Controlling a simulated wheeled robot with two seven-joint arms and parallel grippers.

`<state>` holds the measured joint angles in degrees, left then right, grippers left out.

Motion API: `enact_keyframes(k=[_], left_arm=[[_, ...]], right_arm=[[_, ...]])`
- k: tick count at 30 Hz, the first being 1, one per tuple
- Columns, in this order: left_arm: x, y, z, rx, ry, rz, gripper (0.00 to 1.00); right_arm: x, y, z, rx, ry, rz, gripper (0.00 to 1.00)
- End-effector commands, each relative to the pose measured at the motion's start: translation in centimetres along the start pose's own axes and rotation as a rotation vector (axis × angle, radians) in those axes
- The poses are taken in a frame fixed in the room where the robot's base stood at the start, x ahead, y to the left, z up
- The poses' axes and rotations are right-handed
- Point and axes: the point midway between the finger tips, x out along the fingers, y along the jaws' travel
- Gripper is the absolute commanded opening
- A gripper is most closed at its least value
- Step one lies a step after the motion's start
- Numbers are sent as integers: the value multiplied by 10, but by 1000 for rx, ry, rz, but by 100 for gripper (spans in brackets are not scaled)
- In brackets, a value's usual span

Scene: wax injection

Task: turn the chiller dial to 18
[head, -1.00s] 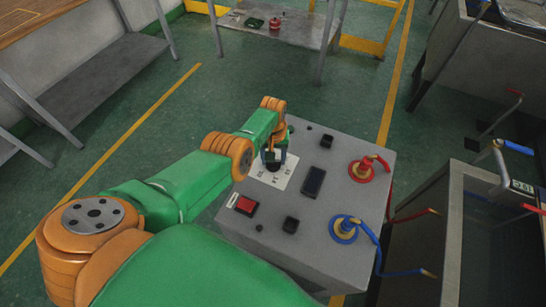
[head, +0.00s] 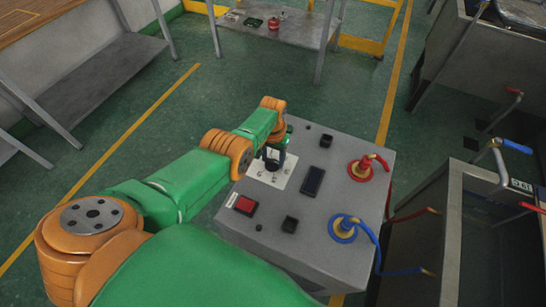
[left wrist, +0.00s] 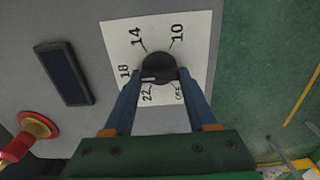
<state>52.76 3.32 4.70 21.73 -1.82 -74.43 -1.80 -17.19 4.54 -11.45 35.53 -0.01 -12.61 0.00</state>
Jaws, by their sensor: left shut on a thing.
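The chiller dial is a round black knob (left wrist: 158,68) on a white plate (left wrist: 120,35) marked 10, 14, 18, 22 and OFF. In the left wrist view a pale mark shows on the knob's lower left, near the 22 and 18 side; its exact reading is hard to tell. My left gripper (left wrist: 160,75) has its two blue fingers on either side of the knob, shut on it. In the head view my left gripper (head: 275,158) stands over the dial plate (head: 283,182) and partly hides the knob. My right gripper is not in view.
The grey chiller top (head: 330,215) also carries a dark display (head: 313,181), a red switch (head: 245,205), black knobs, a red hose fitting (head: 361,169) and a blue one (head: 345,228). A metal tank (head: 455,240) stands to the right. Green floor lies behind.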

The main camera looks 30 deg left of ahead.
Motion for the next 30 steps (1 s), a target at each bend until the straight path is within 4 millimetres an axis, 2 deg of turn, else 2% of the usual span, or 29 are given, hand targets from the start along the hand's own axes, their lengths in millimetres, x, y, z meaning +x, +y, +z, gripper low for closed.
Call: enact_keyframes(k=[8,9,11,12,20,27,30], left_arm=[[3,1,4,0,-14,2,2],[3,1,4,0,-13,2,68],[3,1,4,-1,-12,2,84],[2,1,3,-1,-10,1,88],[-1,0,2,-1,-5,1,88],[-55,0,2,-1,-5,1,88],[-68,0,2,-1,-5,1,88]], right_arm=[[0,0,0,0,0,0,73],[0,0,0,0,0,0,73],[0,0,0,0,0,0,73],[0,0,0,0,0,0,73],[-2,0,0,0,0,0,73],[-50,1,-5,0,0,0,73],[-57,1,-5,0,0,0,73]])
